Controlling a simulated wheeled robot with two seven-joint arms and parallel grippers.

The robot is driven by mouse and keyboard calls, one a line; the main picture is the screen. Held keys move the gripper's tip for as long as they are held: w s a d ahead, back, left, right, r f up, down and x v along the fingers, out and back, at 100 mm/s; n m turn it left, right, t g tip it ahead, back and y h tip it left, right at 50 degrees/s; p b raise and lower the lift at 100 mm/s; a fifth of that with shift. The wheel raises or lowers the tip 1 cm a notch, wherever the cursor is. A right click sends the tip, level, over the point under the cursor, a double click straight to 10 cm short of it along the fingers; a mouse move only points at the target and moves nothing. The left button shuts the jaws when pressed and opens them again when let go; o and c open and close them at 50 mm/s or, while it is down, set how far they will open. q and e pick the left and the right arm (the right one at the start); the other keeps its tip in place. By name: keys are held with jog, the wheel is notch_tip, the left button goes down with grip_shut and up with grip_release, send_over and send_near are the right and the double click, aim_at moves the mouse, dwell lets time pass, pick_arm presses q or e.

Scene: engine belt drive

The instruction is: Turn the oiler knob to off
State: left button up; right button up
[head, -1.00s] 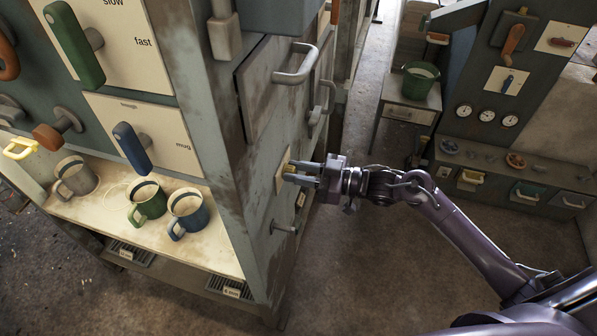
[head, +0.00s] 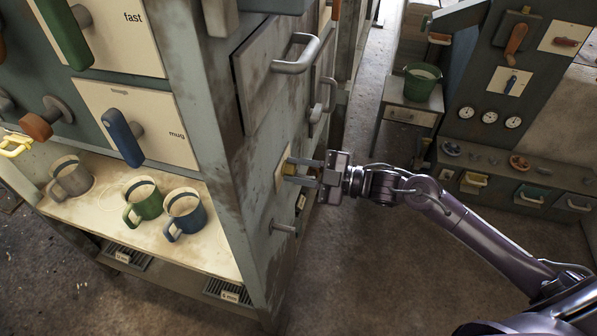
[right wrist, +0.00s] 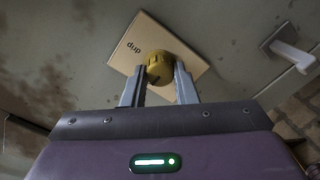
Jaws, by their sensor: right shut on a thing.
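The oiler knob (right wrist: 160,70) is a round yellow knob on a tan square plate (right wrist: 131,50) marked "drip" in the right wrist view. In the head view the plate (head: 280,172) is on the side face of the grey cabinet. My right gripper (right wrist: 159,75) has one finger on each side of the knob and is shut on it. In the head view the right gripper (head: 291,170) reaches the plate from the right, and the knob is small there between the fingers. Any "off" mark is not visible. My left gripper is not in view.
A grey peg-like handle (head: 284,228) sticks out below the plate, and a drawer handle (head: 297,55) is above it. Mugs, including a green one (head: 144,200), stand on the cabinet shelf at left. Open floor (head: 400,270) lies to the right of the cabinet.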

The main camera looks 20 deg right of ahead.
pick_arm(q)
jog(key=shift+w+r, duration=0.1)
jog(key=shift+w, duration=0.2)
pick_arm(e)
jog(key=shift+n, duration=0.4)
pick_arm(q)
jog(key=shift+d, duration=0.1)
pick_arm(e)
jog(key=o, duration=1)
jog(key=shift+d, duration=0.1)
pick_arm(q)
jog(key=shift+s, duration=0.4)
pick_arm(e)
jog(key=v, duration=0.7)
jog(key=shift+s+d, duration=0.25)
